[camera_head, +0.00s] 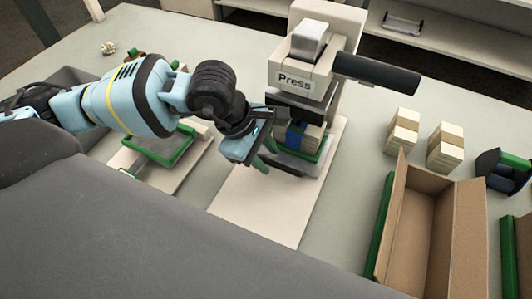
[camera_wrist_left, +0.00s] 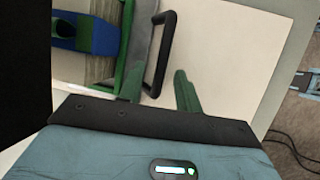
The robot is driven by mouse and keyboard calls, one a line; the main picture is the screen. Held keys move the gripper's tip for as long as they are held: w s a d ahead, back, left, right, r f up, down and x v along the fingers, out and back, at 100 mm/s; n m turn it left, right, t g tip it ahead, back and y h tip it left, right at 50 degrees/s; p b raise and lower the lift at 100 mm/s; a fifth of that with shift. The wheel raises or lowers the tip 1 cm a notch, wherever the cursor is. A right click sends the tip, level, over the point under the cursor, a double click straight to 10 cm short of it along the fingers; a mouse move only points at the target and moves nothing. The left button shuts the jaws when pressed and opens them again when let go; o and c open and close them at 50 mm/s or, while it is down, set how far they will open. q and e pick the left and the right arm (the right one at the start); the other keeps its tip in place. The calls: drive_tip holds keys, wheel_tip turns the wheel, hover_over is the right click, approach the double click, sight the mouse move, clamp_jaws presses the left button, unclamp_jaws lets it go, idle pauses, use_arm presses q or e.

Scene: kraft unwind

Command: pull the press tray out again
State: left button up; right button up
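The press (camera_head: 295,80) stands on a white base plate, with a black lever sticking out to the right. The press tray (camera_head: 297,163) sits under the press head, carrying a green frame with a banded kraft stack (camera_head: 312,135) and a blue piece (camera_head: 294,134). In the left wrist view, the black tray handle (camera_wrist_left: 166,50) sticks out from the tray's grey edge (camera_wrist_left: 143,45). My left gripper (camera_head: 262,157) is at the handle. Its green fingers (camera_wrist_left: 158,88) are apart, with the near end of the handle between them in the picture; contact is not clear. My right gripper is out of view.
An open cardboard box (camera_head: 410,235) stands at the right, with two banded kraft stacks (camera_head: 403,132) behind it. A second green-framed fixture (camera_head: 160,147) lies left, partly under my arm. The white base plate (camera_head: 255,205) in front of the tray is clear.

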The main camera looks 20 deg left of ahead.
use_arm(q)
drive_tip(key=shift+f, duration=0.15)
clamp_jaws()
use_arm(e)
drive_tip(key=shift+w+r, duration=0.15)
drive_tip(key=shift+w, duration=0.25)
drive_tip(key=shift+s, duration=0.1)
